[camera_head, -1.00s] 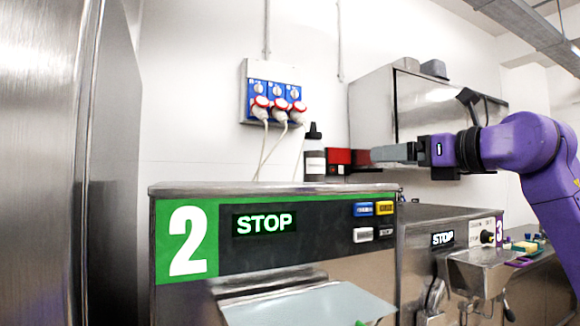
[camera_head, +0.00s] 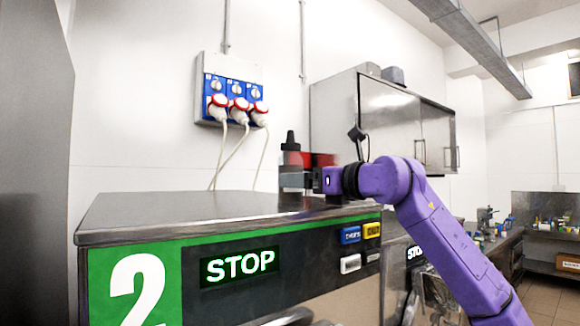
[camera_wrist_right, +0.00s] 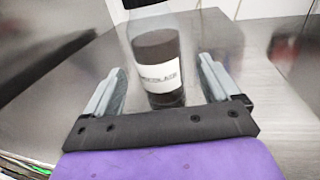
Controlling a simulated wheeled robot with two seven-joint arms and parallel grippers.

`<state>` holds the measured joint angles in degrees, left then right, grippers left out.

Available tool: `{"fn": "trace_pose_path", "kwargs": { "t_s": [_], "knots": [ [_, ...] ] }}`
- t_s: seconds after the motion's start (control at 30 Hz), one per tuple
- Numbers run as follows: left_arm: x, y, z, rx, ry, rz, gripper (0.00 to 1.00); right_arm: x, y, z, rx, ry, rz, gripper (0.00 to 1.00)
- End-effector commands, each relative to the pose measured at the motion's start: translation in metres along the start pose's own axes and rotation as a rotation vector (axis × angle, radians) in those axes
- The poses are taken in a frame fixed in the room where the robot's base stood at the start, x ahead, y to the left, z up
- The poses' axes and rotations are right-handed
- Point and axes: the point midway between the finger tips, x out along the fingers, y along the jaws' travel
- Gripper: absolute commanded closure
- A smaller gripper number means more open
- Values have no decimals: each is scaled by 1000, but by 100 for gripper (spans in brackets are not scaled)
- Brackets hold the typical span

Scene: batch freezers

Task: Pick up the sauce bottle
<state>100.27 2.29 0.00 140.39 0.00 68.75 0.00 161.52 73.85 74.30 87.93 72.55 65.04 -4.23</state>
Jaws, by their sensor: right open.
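The sauce bottle (camera_head: 291,159) is clear with dark contents, a white label and a black pointed cap. It stands upright on the steel top of machine 2. In the right wrist view, the bottle (camera_wrist_right: 158,62) stands between the two grey fingers, with a visible gap on each side. My right gripper (camera_head: 290,181) is open around its lower part and holds nothing. In the head view the gripper covers the bottle's lower part. The label's text is too blurred to read fully. My left gripper is not in view.
Machine 2 (camera_head: 190,211) has a flat steel top, mostly clear left of the bottle. A red object (camera_head: 322,160) is close to the right of the bottle. A blue socket panel (camera_head: 235,92) with hanging cables is on the wall, and a steel cabinet (camera_head: 390,112) hangs at right.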

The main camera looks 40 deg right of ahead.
Motion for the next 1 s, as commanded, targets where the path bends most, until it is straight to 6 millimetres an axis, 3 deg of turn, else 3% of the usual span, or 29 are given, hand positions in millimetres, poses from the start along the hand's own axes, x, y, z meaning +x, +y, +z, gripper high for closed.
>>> {"fn": "trace_pose_path", "kwargs": {
  "t_s": [0.1,0.37,0.53,0.87,1.0],
  "knots": [
    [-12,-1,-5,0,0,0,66,16,0,4,0,0,-1,11],
    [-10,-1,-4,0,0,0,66,19,0,1,0,-2,0,14],
    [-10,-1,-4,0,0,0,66,19,0,1,0,-2,0,69],
    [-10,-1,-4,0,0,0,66,19,0,4,-1,-3,-1,71],
    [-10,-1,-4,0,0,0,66,19,0,20,-2,-5,-2,71]
  ]
}}
